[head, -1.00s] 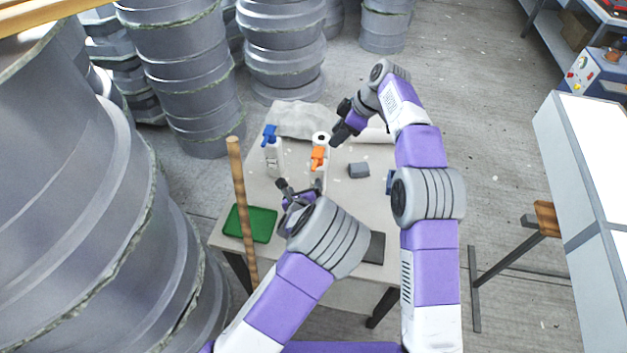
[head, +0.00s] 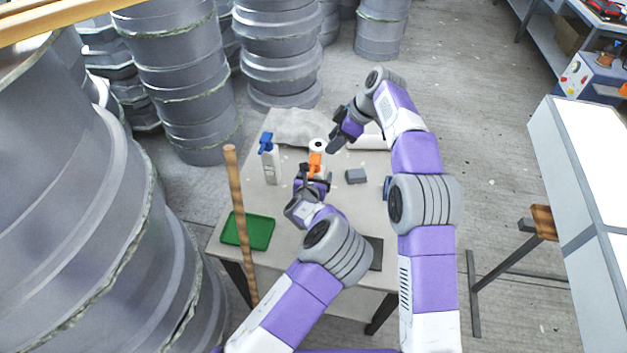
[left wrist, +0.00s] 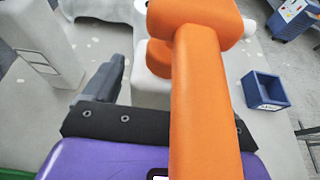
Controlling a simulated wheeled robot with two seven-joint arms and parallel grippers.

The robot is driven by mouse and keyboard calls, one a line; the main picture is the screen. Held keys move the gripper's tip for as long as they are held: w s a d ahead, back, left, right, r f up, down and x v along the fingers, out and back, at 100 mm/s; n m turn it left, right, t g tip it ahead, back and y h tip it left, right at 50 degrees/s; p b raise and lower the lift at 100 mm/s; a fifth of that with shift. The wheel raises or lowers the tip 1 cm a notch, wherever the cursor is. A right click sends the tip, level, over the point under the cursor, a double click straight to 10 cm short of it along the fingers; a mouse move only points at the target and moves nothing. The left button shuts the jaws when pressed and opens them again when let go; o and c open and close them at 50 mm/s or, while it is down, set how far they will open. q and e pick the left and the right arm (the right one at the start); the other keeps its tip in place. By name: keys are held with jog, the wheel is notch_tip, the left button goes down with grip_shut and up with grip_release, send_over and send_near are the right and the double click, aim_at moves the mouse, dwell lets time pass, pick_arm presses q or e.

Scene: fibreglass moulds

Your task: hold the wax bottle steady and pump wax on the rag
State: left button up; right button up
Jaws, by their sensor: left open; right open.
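A white bottle with an orange head (head: 315,163) stands upright on the table. Another white bottle with a blue head (head: 269,160) stands to its left. I cannot tell which one holds wax. A grey crumpled rag (head: 302,127) lies at the table's back. My left gripper (head: 312,178) is open at the near side of the orange-headed bottle. In the left wrist view the orange head (left wrist: 200,80) looms large across the open jaw and hides one finger; contact is unclear. My right gripper (head: 336,140) is open, above and just right of that bottle, touching nothing visible.
A green tray (head: 258,232) lies at the table's front left, behind an upright wooden pole (head: 237,195). A grey block (head: 356,176), a small blue box (left wrist: 264,90) and a dark flat pad (head: 376,255) are on the right. Large grey moulds (head: 80,210) crowd the left.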

pick_arm(q)
jog(key=shift+w+f, duration=0.1)
jog(key=shift+w, duration=0.05)
jog(key=c, duration=1.2)
dwell(0.3)
